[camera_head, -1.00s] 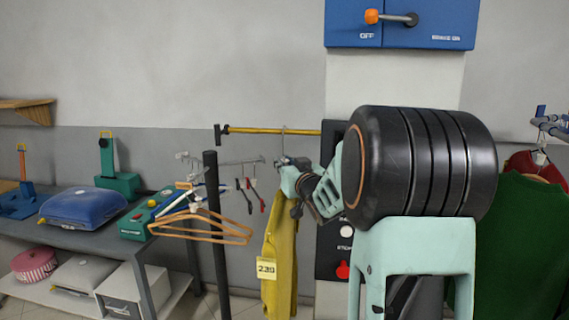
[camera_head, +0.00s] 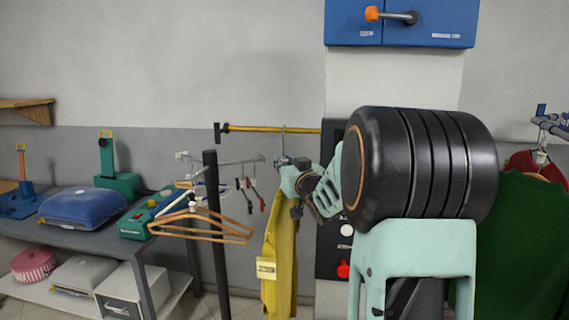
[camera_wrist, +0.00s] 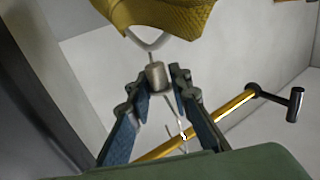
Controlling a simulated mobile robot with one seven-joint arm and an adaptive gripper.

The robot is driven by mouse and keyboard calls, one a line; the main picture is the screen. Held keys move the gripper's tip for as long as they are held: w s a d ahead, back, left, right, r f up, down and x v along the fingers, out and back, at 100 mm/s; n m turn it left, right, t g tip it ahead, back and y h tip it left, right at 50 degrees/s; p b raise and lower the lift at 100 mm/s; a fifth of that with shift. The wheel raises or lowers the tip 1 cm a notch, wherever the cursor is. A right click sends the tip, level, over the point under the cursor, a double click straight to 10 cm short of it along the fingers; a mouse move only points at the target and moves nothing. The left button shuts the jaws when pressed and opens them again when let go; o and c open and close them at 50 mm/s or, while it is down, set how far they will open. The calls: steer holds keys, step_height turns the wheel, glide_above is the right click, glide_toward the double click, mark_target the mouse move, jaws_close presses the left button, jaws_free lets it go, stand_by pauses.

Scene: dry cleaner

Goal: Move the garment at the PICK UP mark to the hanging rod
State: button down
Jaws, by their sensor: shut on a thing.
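The yellow garment (camera_head: 280,255) hangs upright from a hanger, with a pale tag on its front. My gripper (camera_head: 287,164) is shut on the hanger's neck, just above the garment's shoulders. In the wrist view my gripper (camera_wrist: 157,82) has both fingers around a small metal cylinder (camera_wrist: 155,76) on the hanger stem, and the garment (camera_wrist: 175,14) shows at the top. The yellow hanging rod (camera_head: 265,129) runs level behind. The hanger's hook (camera_wrist: 176,120) reaches the rod (camera_wrist: 235,108) in the picture; I cannot tell whether it rests on it.
A black post (camera_head: 216,230) and a rack with wooden hangers (camera_head: 200,228) stand left of the garment. A bench (camera_head: 85,238) holds a blue case (camera_head: 83,205). A dark control panel (camera_head: 335,255) is on the right. A green garment (camera_head: 522,250) hangs at far right.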

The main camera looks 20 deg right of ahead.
steer(key=c, duration=1.7)
jaws_free()
steer(key=s, duration=0.4)
steer(key=s+a, duration=0.1)
steer(key=s, duration=0.7)
steer(key=shift+a, duration=0.15)
